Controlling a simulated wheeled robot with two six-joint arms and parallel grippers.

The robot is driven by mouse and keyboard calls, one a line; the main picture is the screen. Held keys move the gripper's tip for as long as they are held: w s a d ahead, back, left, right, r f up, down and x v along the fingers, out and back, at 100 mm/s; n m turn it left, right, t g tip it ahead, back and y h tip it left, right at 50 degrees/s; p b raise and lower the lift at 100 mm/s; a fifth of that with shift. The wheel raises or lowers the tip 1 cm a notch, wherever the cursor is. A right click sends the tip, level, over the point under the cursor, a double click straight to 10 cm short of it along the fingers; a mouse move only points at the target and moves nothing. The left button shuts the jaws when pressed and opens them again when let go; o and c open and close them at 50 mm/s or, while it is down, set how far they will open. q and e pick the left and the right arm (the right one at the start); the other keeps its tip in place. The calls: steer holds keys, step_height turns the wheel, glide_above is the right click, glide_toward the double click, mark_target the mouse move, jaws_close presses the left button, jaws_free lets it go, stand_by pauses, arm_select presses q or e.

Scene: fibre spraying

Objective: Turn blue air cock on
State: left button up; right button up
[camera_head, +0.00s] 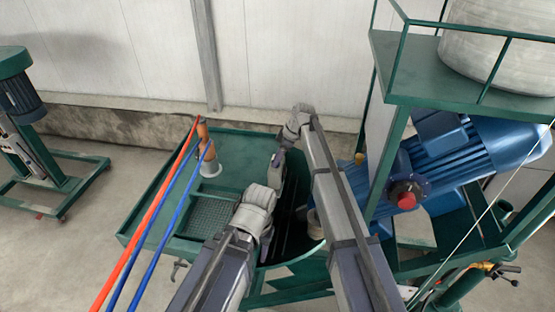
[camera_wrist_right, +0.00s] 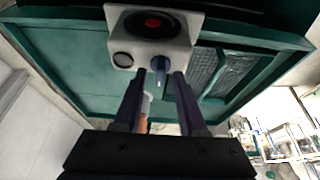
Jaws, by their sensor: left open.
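A white control box (camera_wrist_right: 178,40) with a red button (camera_wrist_right: 152,24) shows at the top of the right wrist view. A small blue cock (camera_wrist_right: 161,68) sticks out from it. My right gripper (camera_wrist_right: 159,76) is open, with its two dark fingers on either side of the blue cock and a gap visible on both sides. In the head view my right gripper (camera_head: 278,162) is over the green table, and the cock cannot be made out there. My left gripper (camera_head: 267,243) is open and lower, near the table's front edge; its fingers are mostly hidden by its wrist.
The green table (camera_head: 150,213) carries a grated tray (camera_head: 210,217) and an orange-and-white tool (camera_head: 208,160). Red and blue hoses (camera_head: 150,225) run across the left. A blue motor (camera_head: 470,150) and green frame stand at the right. A wall is behind.

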jaws_close()
steer(key=shift+m, duration=0.3)
stand_by(0.3)
steer(key=m, duration=0.1)
steer(key=m+t, duration=0.1)
steer(key=m, duration=0.1)
steer(key=shift+s+m+t+h, duration=0.2)
steer(key=shift+m+t+h, duration=0.1)
steer(key=shift+h, duration=0.1)
steer(key=m+t+h, duration=0.1)
steer(key=m, duration=0.3)
steer(key=shift+a+m, duration=0.15)
steer(key=shift+m, duration=0.15)
steer(key=m+h, duration=0.1)
steer(key=m, duration=0.1)
steer(key=m+t+h, duration=0.1)
steer(key=m, duration=0.2)
steer(key=shift+a, duration=0.15)
steer(key=shift+m+h, duration=0.7)
steer(key=shift+m, duration=1.3)
